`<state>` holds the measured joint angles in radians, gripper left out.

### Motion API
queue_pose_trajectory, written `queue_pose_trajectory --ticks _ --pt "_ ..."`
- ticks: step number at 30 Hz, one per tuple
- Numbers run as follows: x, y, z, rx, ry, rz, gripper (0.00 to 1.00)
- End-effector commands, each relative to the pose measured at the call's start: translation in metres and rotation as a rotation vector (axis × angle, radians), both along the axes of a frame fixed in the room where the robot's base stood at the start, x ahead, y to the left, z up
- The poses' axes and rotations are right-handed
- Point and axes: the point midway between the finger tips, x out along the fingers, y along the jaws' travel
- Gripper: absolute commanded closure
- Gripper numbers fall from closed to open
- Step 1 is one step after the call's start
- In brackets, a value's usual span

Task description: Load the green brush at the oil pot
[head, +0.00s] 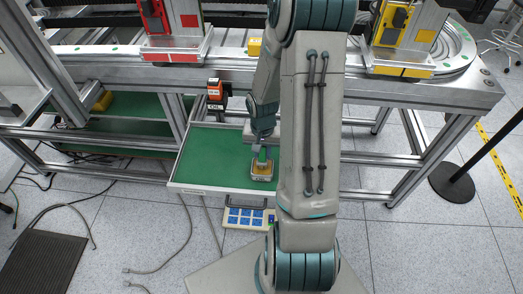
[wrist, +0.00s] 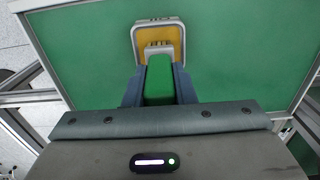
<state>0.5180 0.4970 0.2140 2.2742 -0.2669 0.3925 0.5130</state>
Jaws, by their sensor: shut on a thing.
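The green brush (wrist: 159,82) is between the two fingers of my gripper (wrist: 158,88) in the wrist view. My gripper is shut on its green block. A pale grey part of the brush shows beyond the block, against the oil pot (wrist: 180,40). The pot is a squarish container with a light rim and a yellow inside. In the head view the oil pot (head: 262,178) stands on the green tray (head: 212,160), with my gripper (head: 262,153) right above it. The brush tip is hidden, so I cannot tell whether it touches the pot's inside.
An orange and black device (head: 215,92) stands at the tray's back left. A blue and white button panel (head: 246,217) is below the tray's front edge. The conveyor frame (head: 110,72) runs behind. The tray's left part is clear.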

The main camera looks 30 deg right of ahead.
Motion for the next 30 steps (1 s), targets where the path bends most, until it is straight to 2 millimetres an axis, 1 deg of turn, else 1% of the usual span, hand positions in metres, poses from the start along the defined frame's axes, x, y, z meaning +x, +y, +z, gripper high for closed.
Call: queue_pose_trajectory --ticks 15,30 --pt "0.0000 0.0000 -0.0069 0.000 0.000 0.000 0.99" --pt "0.0000 -0.0001 -0.0071 0.000 0.000 0.001 0.99"
